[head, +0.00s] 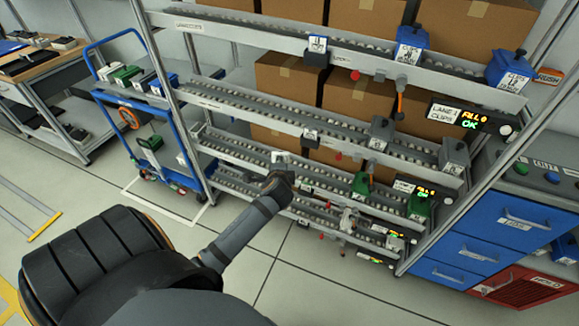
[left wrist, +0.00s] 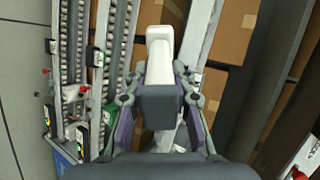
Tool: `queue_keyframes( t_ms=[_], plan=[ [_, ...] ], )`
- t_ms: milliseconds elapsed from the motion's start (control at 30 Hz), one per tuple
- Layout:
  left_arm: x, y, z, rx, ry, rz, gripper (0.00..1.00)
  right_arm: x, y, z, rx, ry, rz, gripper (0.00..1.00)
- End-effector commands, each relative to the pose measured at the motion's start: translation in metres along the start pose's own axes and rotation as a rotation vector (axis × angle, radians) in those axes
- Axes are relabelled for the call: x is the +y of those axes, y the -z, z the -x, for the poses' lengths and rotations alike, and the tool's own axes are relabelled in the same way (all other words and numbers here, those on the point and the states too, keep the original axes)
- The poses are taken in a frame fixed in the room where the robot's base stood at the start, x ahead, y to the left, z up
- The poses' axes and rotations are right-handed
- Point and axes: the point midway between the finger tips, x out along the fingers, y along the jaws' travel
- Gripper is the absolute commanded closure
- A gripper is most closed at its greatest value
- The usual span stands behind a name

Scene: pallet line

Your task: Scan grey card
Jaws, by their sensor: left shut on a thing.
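My left gripper (head: 280,180) reaches in front of the lower lanes of the flow rack in the head view. In the left wrist view my left gripper (left wrist: 160,88) is shut on a white device that looks like a handheld scanner (left wrist: 160,48). A small white part of the scanner (head: 281,157) shows just above the gripper in the head view. I cannot make out a grey card for certain. My right gripper is not in view.
A blue cart (head: 165,105) stands left of the rack. Blue drawers (head: 505,220) stand at the right. The floor in front is clear.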

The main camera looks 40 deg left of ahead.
Motion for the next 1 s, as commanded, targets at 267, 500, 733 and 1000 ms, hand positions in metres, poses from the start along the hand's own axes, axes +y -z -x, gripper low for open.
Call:
queue_keyframes(
  t_ms=[267, 500, 733, 1000],
  plan=[
    [-0.025, 0.026, 0.024, 0.33, 0.266, -0.129, 1.0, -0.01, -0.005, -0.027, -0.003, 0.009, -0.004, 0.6],
    [-0.03, 0.033, 0.03, 0.384, 0.301, -0.131, 1.0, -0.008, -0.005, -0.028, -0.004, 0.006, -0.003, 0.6],
    [-0.035, 0.044, 0.005, 0.382, 0.302, -0.127, 1.0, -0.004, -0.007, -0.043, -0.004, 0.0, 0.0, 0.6],
    [-0.045, 0.057, -0.027, 0.381, 0.301, -0.129, 1.0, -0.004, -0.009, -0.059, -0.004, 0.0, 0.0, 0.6]
  ],
)
